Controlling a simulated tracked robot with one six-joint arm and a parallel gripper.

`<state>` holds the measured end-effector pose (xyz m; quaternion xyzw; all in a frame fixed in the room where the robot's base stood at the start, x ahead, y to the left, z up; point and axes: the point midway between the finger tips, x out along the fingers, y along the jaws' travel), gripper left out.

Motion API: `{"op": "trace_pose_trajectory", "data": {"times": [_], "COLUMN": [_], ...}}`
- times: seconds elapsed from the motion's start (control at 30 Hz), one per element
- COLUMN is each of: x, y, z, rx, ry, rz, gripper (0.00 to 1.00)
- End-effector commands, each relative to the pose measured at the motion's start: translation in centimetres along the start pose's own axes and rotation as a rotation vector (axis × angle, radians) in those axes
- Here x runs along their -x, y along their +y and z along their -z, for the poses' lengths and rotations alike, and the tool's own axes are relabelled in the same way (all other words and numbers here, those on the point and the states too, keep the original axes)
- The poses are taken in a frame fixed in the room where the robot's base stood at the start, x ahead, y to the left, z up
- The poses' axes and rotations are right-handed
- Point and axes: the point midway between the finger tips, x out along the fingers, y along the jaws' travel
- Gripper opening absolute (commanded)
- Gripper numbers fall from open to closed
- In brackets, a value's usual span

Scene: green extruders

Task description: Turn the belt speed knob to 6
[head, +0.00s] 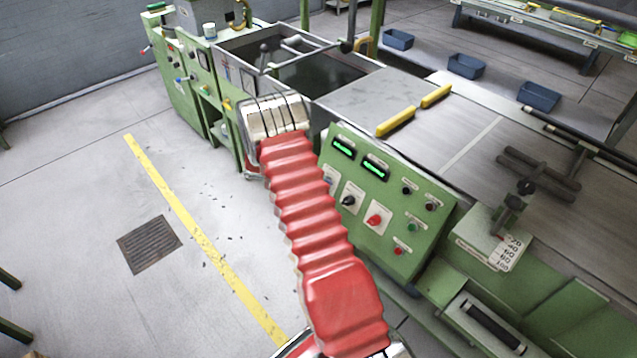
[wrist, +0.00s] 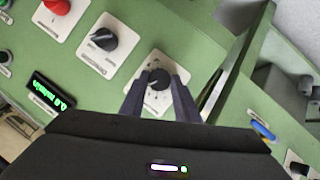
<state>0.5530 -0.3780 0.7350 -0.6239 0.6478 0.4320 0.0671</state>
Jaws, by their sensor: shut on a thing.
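A black knob (wrist: 159,80) with a ring of dial marks sits on a white plate on the green panel in the wrist view. My gripper (wrist: 161,88) is at this knob, its two dark fingers on either side and shut on it. The knob's pointer and the numbers are too small to read surely. In the head view my red-sleeved arm covers the gripper and most of this knob. A lit green display (wrist: 52,91) on the panel shows a value in m/min, tilted and hard to read.
A second black knob (wrist: 103,39) and a red knob (wrist: 57,5) sit close by. The sloped green control panel (head: 383,243) also carries push buttons and two green displays. A long machine bed with yellow bars (head: 396,121) lies behind it.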

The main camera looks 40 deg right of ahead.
Motion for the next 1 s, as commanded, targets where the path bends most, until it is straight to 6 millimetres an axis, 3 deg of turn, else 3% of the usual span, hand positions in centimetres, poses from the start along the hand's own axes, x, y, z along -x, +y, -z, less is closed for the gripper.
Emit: {"op": "trace_pose_trajectory", "data": {"times": [0.33, 0.37, 0.6, 1.0], "x": [-0.28, -0.28, -0.11, 0.61], "y": [0.03, 0.03, -0.02, -0.08], "z": [-0.65, -0.66, -0.36, -0.11], "rx": [0.002, 0.002, 0.001, 0.000], "ry": [-0.009, -0.009, -0.004, 0.000], "rz": [-0.001, -0.001, 0.000, 0.002], "gripper": [0.06, 0.29, 0.46, 0.47]}}
